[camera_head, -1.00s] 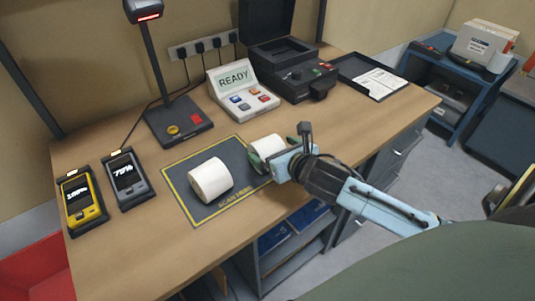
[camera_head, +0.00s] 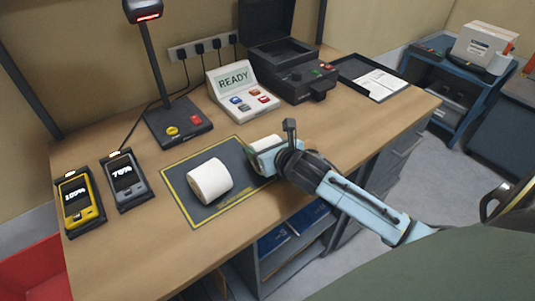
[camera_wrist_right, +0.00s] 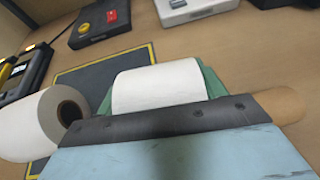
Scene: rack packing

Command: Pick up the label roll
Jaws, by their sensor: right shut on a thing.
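Two white label rolls are at the scan mat (camera_head: 222,215) on the wooden bench. One roll (camera_head: 209,181) lies on its side on the mat; its brown core shows in the right wrist view (camera_wrist_right: 69,113). My right gripper (camera_head: 262,152) is shut on the other roll (camera_head: 265,143), at the mat's right side. In the right wrist view this held roll (camera_wrist_right: 160,86) sits between the green fingers, its lower part hidden by the gripper body. I cannot tell whether it is clear of the surface. My left gripper is not in view.
Yellow and grey handheld devices (camera_head: 78,199) (camera_head: 125,181) lie left of the mat. A scanner stand (camera_head: 176,124) and a READY console (camera_head: 242,92) stand behind it. A black printer (camera_head: 301,78) and tray (camera_head: 370,77) are farther right. Bare bench lies right of the mat.

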